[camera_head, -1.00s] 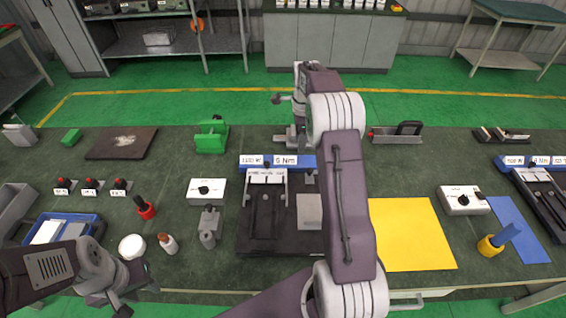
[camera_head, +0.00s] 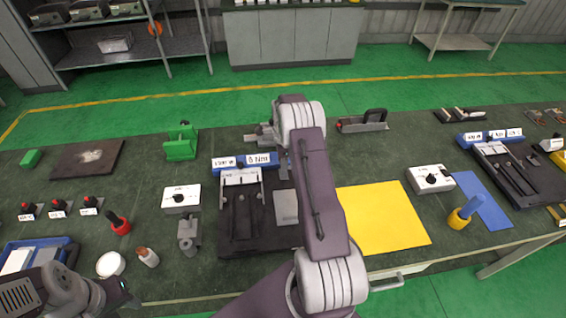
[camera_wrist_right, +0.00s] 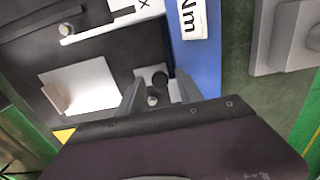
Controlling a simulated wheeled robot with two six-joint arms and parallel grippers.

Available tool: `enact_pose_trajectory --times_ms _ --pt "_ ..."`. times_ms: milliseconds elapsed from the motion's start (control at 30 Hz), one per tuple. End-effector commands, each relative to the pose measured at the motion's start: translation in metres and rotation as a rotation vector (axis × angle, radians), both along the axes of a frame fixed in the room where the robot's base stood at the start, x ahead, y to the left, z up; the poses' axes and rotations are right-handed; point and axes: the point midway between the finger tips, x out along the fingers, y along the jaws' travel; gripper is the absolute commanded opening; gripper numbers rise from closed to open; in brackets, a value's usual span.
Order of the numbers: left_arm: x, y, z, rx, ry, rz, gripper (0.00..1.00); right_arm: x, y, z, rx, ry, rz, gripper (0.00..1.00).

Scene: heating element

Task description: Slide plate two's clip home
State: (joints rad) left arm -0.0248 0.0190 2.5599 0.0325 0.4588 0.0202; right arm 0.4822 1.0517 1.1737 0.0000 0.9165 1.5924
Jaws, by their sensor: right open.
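A black fixture (camera_head: 236,236) stands mid-table, with a blue label bar (camera_head: 257,169) behind it and a pale slotted plate (camera_head: 240,179) on its left side. A square grey plate (camera_head: 286,207) lies on its right side and also shows in the wrist view (camera_wrist_right: 82,88). My right gripper (camera_wrist_right: 158,92) is open over the fixture's rear right part. Its fingers stand either side of a small grey clip-like piece with a dark round knob (camera_wrist_right: 159,79); contact cannot be told. My right arm partly hides this spot in the head view. My left gripper (camera_head: 124,292) is low at the left, its jaws unclear.
A second black fixture (camera_head: 520,178) stands at the right. A yellow mat (camera_head: 385,218) lies flat and clear right of my right arm.

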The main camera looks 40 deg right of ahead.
Motion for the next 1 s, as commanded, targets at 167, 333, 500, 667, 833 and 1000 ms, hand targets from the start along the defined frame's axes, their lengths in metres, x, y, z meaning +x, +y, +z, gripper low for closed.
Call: enact_pose_trajectory --times_ms 167,333,500,667,833,1000 --pt "0.0000 0.0000 0.0000 0.000 0.000 0.000 0.36 0.0002 0.0000 -0.0016 0.000 -0.001 0.000 0.43" --pt "0.0000 0.0000 -0.0001 0.000 0.000 0.000 0.36 0.0001 0.0000 -0.0013 0.000 -0.001 0.000 0.12" --pt "0.0000 0.0000 -0.0001 0.000 0.000 0.000 0.36 0.0002 0.0000 -0.0012 0.000 -0.001 0.000 0.00" --pt "0.0000 0.0000 0.0000 0.000 0.000 0.000 0.36 0.0002 0.0000 -0.0011 0.000 -0.001 0.000 0.00" --pt "0.0000 0.0000 0.0000 0.000 0.000 0.000 0.36 0.0002 0.0000 -0.0009 0.000 -0.001 0.000 0.00" --pt "0.0000 0.0000 0.0000 0.000 0.000 0.000 0.36 0.0003 -0.0001 -0.0009 0.000 -0.001 0.000 0.00"
